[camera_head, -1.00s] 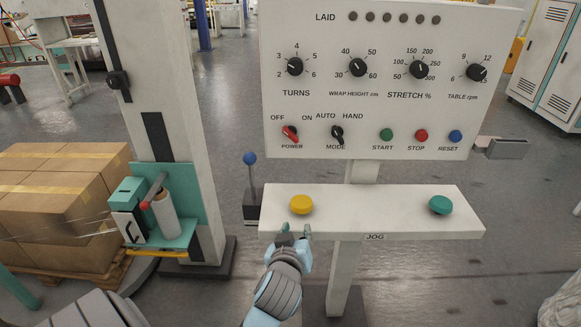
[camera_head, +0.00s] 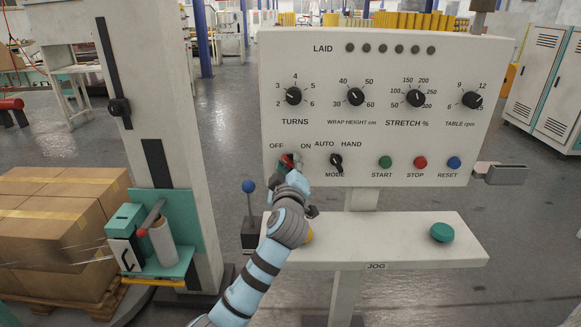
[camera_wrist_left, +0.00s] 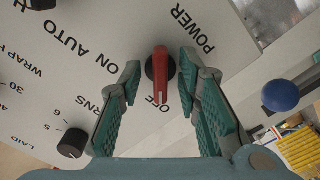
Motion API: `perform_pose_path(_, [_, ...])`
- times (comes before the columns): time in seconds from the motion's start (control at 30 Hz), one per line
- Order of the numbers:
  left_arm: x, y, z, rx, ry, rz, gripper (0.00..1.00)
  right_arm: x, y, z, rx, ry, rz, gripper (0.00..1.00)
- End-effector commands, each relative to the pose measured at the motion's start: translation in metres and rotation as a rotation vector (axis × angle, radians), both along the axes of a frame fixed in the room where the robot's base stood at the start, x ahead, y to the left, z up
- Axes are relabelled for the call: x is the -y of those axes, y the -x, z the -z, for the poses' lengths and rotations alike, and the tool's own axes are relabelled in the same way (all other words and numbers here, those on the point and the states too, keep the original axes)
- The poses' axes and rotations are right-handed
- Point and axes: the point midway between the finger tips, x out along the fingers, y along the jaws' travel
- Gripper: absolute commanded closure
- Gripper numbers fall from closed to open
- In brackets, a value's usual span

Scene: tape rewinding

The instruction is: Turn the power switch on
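The red power switch (camera_head: 286,160) is on the white control panel (camera_head: 450,140), below the OFF and ON labels, and my left gripper partly covers it. In the left wrist view the red switch handle (camera_wrist_left: 160,78) points at the OFF label. My left gripper (camera_head: 290,168) is at the panel in front of the switch. Its green-padded fingers (camera_wrist_left: 162,85) are open, one on each side of the handle, with a visible gap on both sides. My right gripper is not in view.
The black mode knob (camera_head: 336,161) is close to the right of my gripper. Below is a shelf (camera_head: 400,250) with a green button (camera_head: 442,232); my arm mostly hides a yellow button. A blue-knobbed lever (camera_head: 249,187) stands to the left.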

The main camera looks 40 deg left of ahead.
Motion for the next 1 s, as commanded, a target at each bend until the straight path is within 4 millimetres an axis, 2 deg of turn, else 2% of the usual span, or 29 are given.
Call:
perform_pose_path(0.23, [-0.0007,-0.0007,0.0001,-0.001,-0.001,0.000,0.71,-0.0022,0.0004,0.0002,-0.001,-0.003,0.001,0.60])
perform_pose_path(0.4, [-0.0005,-0.0006,0.0002,-0.001,-0.001,0.000,0.98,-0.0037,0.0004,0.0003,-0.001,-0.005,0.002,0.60])
perform_pose_path(0.43, [-0.0005,-0.0006,0.0001,-0.001,-0.001,0.000,1.00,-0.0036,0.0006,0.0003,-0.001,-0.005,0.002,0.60])
perform_pose_path(1.0, [-0.0001,-0.0011,-0.0028,-0.046,-0.068,0.001,1.00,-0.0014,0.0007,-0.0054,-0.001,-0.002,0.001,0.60])
